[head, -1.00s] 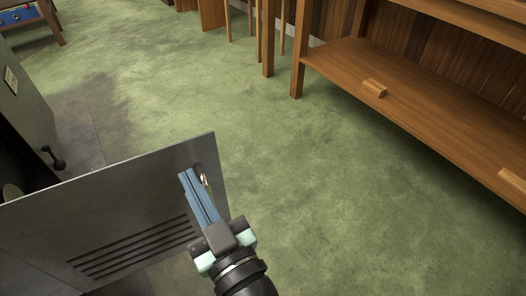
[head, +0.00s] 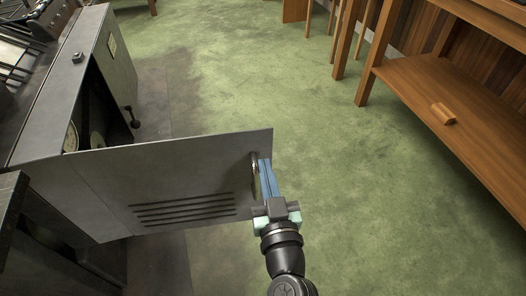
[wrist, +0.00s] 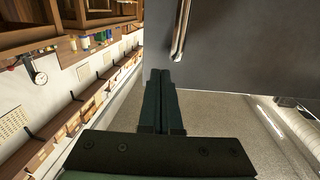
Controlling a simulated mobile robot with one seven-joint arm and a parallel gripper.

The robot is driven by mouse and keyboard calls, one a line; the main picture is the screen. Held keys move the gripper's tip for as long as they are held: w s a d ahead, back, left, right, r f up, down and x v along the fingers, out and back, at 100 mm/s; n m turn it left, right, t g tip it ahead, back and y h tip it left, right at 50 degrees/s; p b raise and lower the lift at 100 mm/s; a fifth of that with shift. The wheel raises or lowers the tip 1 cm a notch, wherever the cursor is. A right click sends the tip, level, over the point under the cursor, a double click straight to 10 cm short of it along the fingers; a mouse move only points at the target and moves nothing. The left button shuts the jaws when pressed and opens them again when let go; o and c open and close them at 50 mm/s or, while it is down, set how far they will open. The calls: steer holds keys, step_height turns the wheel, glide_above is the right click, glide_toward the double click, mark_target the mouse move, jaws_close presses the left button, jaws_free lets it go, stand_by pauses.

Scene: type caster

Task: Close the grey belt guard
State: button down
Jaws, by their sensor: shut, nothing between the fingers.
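The grey belt guard (head: 165,180) is a flat metal door with a row of slots. It stands swung open, out from the grey machine (head: 85,65), whose side opening shows dark with round parts (head: 97,141) inside. The guard's handle (head: 256,175) is near its free edge. My gripper (head: 266,170) is shut and empty, its blue fingers beside the handle at the guard's right end. In the wrist view the fingers (wrist: 163,80) point at the guard panel (wrist: 240,50), just below the metal handle (wrist: 181,30). I cannot tell whether they touch it.
A wooden shelf unit (head: 470,110) with a small wooden block (head: 443,113) stands at the right. A black knobbed lever (head: 131,117) sticks out of the machine. Green floor (head: 330,150) is free between the guard and the shelf.

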mark_target(261, 146)
steer(key=shift+w+a, duration=0.2)
steer(key=shift+w, duration=0.75)
steer(key=shift+w+a, duration=0.15)
steer(key=shift+w, duration=0.8)
steer(key=shift+w, duration=0.1)
